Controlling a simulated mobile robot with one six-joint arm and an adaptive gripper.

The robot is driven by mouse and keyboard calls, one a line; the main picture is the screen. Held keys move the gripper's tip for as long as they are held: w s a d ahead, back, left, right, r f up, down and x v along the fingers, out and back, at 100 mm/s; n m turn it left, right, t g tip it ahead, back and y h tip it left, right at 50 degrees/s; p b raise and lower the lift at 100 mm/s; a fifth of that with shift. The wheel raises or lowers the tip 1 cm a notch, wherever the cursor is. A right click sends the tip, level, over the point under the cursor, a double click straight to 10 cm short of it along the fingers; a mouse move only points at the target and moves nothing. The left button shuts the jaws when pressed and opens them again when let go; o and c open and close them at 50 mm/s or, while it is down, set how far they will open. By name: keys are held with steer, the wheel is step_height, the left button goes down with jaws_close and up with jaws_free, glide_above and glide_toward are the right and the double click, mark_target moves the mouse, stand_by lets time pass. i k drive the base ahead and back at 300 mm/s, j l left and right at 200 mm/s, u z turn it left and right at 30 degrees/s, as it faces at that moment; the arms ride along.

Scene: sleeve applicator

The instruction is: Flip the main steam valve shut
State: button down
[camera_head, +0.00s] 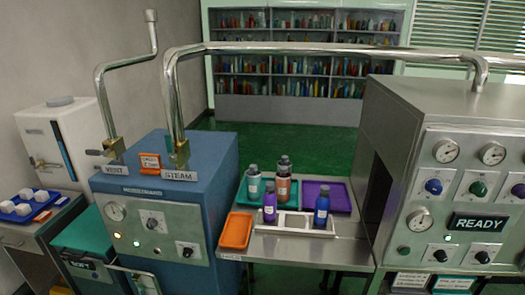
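A brass valve (180,154) sits at the foot of the thick silver steam pipe (172,95), on top of the blue boiler cabinet (222,185). A white STEAM label (179,176) lies in front of it. The handle position of this valve is too small to make out. A second brass valve (114,148) sits to its left under a thinner upright pipe (103,95), with a short lever pointing left and its own white label (114,170). An orange tag (150,163) stands between the two valves. My gripper is not in view.
Right of the boiler, a metal table (335,255) holds several bottles, a teal tray (243,190), a purple tray (340,199) and an orange tray (236,231). A grey machine (440,105) with a READY sign stands right. The steam pipe spans overhead. Green floor (320,143) lies behind.

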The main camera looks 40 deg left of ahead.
mark_target(168, 138)
steer(key=u, duration=2.1)
